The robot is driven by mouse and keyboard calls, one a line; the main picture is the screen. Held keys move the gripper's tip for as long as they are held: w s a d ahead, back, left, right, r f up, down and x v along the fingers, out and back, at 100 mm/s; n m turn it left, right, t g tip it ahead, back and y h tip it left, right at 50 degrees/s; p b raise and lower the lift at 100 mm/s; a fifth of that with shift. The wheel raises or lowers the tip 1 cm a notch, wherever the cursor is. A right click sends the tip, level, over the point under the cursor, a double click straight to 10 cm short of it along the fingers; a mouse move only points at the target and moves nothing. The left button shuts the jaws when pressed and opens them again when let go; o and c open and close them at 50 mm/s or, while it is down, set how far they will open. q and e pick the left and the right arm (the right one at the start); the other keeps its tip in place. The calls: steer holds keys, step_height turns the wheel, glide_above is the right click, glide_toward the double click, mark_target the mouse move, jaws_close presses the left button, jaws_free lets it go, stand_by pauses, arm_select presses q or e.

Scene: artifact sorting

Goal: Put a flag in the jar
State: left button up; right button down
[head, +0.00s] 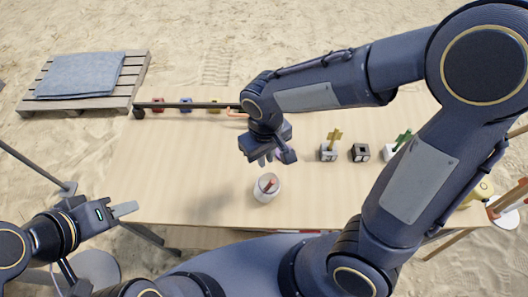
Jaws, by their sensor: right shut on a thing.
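A white jar (260,196) stands on the table's near half with a short reddish piece (271,184) showing inside its mouth. My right gripper (277,160) is just above and behind the jar in the picture, pointing down. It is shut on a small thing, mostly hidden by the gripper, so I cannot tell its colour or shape. A yellow flag (335,137) stands in a small block, and a green flag (403,138) leans from another block. My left gripper (112,210) is off the table's near left edge, and its finger gap is not clear.
A small dark-topped block (361,152) with no flag sits between the two flag blocks. A dark bar (185,105) runs along the table's far edge, with small coloured items near it. The wooden table's (170,165) left half is clear. A pallet (128,75) with grey cloth lies beyond.

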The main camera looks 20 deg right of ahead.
steer(key=shift+s+r, duration=0.1)
steer(key=shift+r, duration=0.05)
steer(key=s+d+f+b, duration=0.1)
steer(key=s+d+f, duration=0.1)
steer(key=s, duration=0.4)
steer(key=shift+b, duration=0.35)
stand_by(1.6)
steer(key=shift+f, duration=0.15)
stand_by(0.3)
steer(key=shift+f+b, duration=2.2)
steer(key=shift+f, duration=0.05)
steer(key=shift+f, duration=0.1)
